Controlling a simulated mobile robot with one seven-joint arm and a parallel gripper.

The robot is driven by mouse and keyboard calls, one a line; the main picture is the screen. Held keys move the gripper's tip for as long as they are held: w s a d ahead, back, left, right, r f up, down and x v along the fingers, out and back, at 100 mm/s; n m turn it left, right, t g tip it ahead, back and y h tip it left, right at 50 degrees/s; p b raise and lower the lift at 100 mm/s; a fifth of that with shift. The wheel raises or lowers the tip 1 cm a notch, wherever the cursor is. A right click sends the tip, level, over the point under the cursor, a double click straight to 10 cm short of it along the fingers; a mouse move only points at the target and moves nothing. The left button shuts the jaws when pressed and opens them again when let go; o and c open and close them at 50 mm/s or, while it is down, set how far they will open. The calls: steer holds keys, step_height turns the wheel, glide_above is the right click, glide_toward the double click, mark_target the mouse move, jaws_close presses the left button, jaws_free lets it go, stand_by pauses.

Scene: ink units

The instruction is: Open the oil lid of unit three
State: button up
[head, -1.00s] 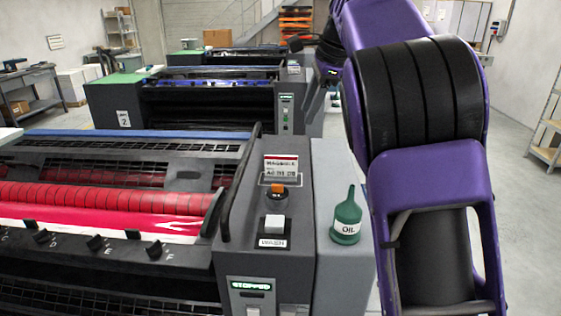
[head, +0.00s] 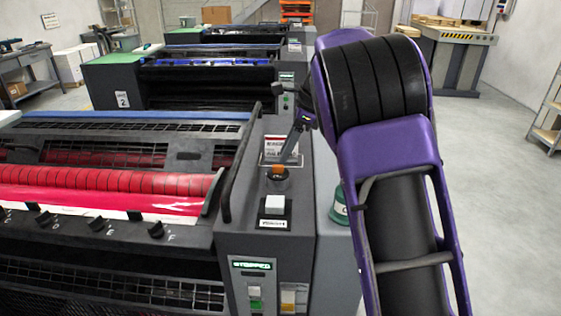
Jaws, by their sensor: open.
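The near ink unit, with red rollers, has a grey end cabinet (head: 298,200). Its number is not readable; the unit behind it is marked 2 (head: 122,99). On the cabinet top is a small round black cap with an orange top (head: 277,171), which I take for the oil lid; it looks closed. My gripper (head: 284,160) is open and points down at the cap from above. Its fingers overlap the cap in the picture, and I cannot tell whether they touch it. My purple arm stands on the right and partly hides the green oil bottle (head: 339,208).
Behind the cap stands a red and white label card (head: 272,146), partly covered by the fingers. A black rail (head: 238,170) rises to the left. The display (head: 252,265) reads stopped.

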mark_target(278, 170)
steer(key=shift+x, duration=2.1)
jaws_close()
